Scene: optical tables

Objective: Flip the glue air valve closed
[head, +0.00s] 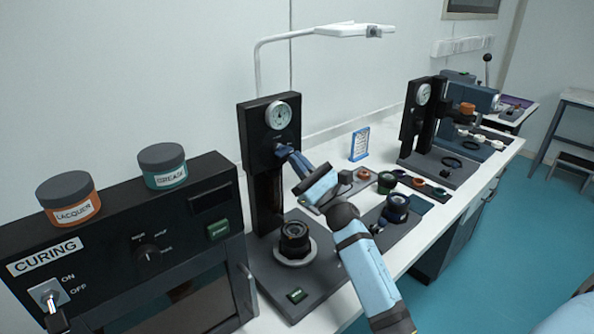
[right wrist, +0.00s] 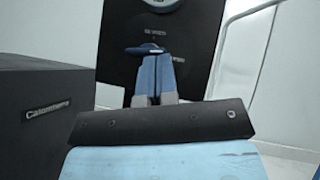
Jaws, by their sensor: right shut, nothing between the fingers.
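The glue air valve shows in the right wrist view as a small dark blue lever (right wrist: 143,50) on the black upright panel (right wrist: 113,50). The lever lies nearly level, just above my fingertips. The same panel, with a round gauge (head: 279,115), stands left of centre in the head view. My right gripper (head: 282,151) is shut and empty, its blue fingers at the panel's front below the gauge. In the right wrist view, its fingertips (right wrist: 156,58) are close under the lever; I cannot tell whether they touch it. The fingers hide the valve in the head view. My left gripper is not in view.
A black curing oven (head: 100,262) stands at left, with lacquer (head: 69,197) and grease (head: 163,166) jars on top. A dark round part (head: 294,240) sits on the station's base. A second gauge station (head: 420,125) stands farther right. A lamp (head: 345,30) hangs above.

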